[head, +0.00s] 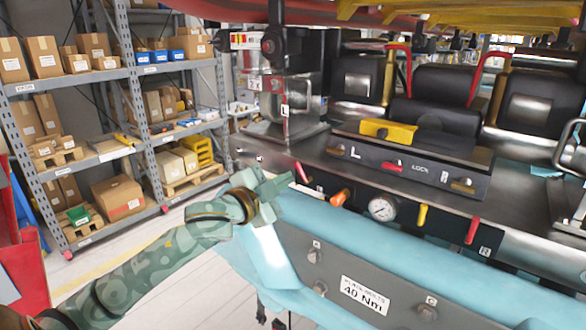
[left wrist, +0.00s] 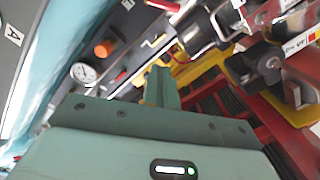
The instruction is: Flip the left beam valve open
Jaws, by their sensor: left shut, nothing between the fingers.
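A red lever (head: 302,172) sits at the left end of the train car's front panel, slanting down. It appears to be the left beam valve, but I cannot read a label on it. My left gripper (head: 282,183) is just left of and below this lever in the head view, its fingers shut and empty. Whether they touch the lever cannot be told. In the left wrist view the shut fingers (left wrist: 160,88) point towards the panel, and a red handle (left wrist: 165,5) shows at the top edge; I cannot tell if it is the same lever. My right gripper is not in view.
Along the panel are an orange knob (head: 340,198), a pressure gauge (head: 383,208), a yellow handle (head: 422,215) and a red lever (head: 473,230) by an R label. A black L/LOCK/R box (head: 415,172) stands above. Shelves with cartons (head: 118,198) are at left; floor between is free.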

